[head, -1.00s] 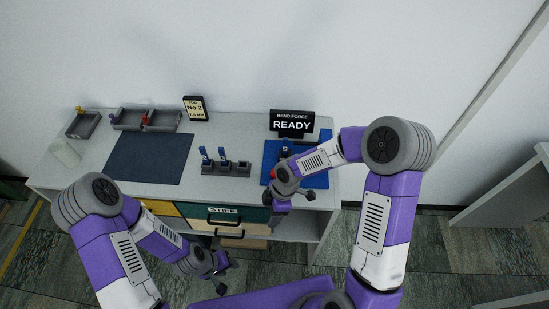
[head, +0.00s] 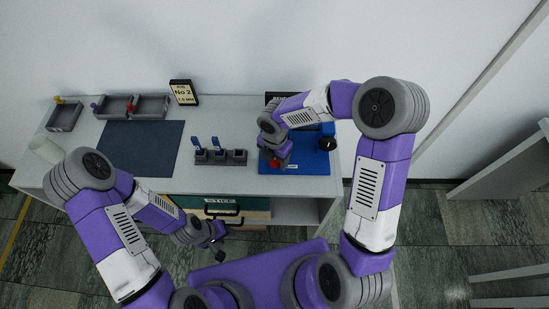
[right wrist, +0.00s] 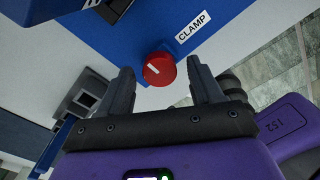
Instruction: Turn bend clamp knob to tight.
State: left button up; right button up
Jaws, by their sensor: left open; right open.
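The red clamp knob (right wrist: 158,69) has a white mark on its face and sits on the blue press base beside a label reading CLAMP (right wrist: 193,27). In the right wrist view my right gripper (right wrist: 160,84) is open, with one finger to each side of the knob; I cannot tell whether either touches it. In the head view the knob (head: 274,163) is a small red patch, partly hidden under my right gripper (head: 276,160). The blue press base (head: 310,160) is at the right of the bench. My left gripper (head: 219,245) is open and empty in front of the bench.
A black knob (head: 327,144) stands on the press base's right side. A grey holder (head: 221,158) with blue-handled tools is left of the press. A dark mat (head: 140,149) and grey bins (head: 133,107) lie further left. My right forearm covers most of the sign behind.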

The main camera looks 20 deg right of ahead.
jog(key=shift+f, duration=0.1)
jog(key=c, duration=1.1)
jog(key=shift+o, duration=0.2)
